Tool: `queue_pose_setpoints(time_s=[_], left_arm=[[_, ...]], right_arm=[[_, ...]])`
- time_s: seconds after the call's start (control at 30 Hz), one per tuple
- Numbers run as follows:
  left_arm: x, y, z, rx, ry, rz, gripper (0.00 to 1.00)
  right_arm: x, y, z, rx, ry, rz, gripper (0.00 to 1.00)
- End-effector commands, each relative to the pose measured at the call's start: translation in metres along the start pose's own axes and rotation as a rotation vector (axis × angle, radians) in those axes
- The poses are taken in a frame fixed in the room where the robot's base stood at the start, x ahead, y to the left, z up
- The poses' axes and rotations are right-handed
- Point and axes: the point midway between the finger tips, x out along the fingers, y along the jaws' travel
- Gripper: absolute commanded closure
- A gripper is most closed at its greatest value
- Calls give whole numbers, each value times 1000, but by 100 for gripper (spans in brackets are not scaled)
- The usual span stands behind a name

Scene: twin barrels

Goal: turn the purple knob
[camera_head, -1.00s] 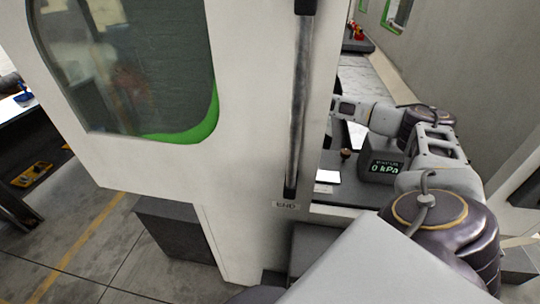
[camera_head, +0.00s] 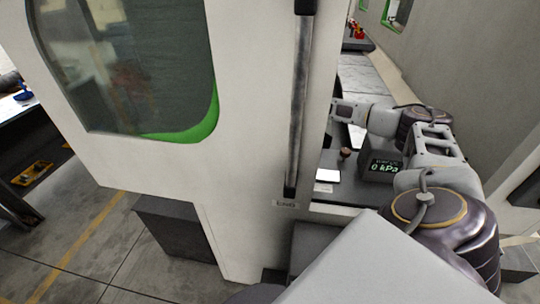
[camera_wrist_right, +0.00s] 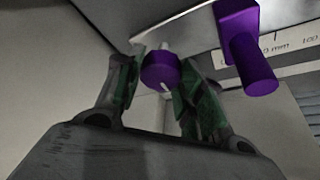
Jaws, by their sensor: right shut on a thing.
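The purple knob (camera_wrist_right: 160,71) is a small round knob with a pale pointer mark, at the upper middle of the right wrist view. My right gripper (camera_wrist_right: 161,78) has a green-padded finger on each side of it and is shut on it. The pointer mark slants toward the lower right. In the head view my right arm reaches behind the white door panel, which hides the knob and the gripper. My left gripper is in neither view.
A purple T-shaped handle (camera_wrist_right: 250,55) sits close right of the knob, beside a millimetre scale (camera_wrist_right: 290,46). In the head view, the white door (camera_head: 255,150) with a long bar handle (camera_head: 299,105) stands before my arm. A dark display (camera_head: 384,165) reads 0 kPa.

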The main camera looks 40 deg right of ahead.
Motion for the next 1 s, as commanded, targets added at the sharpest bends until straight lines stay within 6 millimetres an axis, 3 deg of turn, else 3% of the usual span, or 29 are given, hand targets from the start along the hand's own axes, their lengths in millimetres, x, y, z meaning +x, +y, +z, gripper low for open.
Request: queue_pose_setpoints(time_s=[0.47,1.0], left_arm=[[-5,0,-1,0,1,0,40],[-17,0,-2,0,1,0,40]], right_arm=[[-1,1,-1,-79,1,-34,86],[-1,3,-2,-422,2,-174,86]])
